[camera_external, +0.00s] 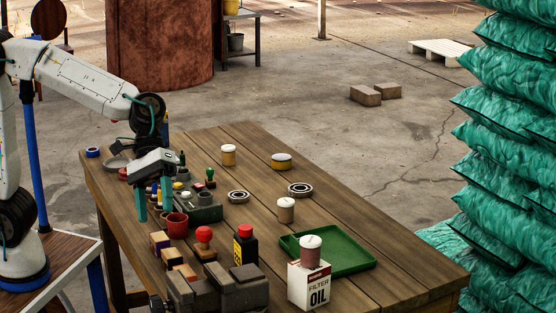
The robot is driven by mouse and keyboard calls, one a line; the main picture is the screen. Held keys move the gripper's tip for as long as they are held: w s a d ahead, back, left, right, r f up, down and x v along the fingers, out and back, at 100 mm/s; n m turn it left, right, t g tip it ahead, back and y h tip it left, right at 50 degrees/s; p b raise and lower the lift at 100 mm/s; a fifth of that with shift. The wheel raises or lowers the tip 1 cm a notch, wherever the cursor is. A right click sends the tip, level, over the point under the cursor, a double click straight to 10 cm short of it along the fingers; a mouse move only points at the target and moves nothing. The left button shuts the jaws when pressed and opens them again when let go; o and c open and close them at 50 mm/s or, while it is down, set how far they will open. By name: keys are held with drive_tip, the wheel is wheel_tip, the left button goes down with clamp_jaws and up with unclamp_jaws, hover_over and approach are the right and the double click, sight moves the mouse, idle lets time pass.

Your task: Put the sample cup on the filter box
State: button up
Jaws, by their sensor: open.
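The white filter box (309,288), printed "OIL FILTER", stands at the near right of the table. A reddish lidded cup (311,255) with a white cap appears to stand upright on its top; it looks like the sample cup. Similar lidded containers stand apart: a beige one (286,212), an amber one (228,157) and a low yellow one (281,162). My gripper (154,212) points down at the left of the table, teal fingers apart and nothing seen between them. It is well left of the filter box, near a small red pot (177,226).
A green tray (345,258) lies beside the filter box. Two bearing rings (300,190) (238,196) lie mid-table. The far table end is mostly clear.

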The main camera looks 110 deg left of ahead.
drive_tip(key=s+a+f+m+g+y, duration=0.1)
drive_tip(key=s+m, duration=0.6)
drive_tip(key=s, duration=0.7)
drive_tip(key=s+a+f+m+g+y, duration=0.1)
drive_tip(key=s+f+m+y, duration=0.3)
drive_tip(key=s, duration=1)
drive_tip(key=m+g+y, duration=0.1)
drive_tip(key=m+y, duration=0.1)
drive_tip(key=m, duration=0.1)
drive_tip(key=shift+s+m+y, duration=0.3)
drive_tip(key=shift+s+m, duration=0.1)
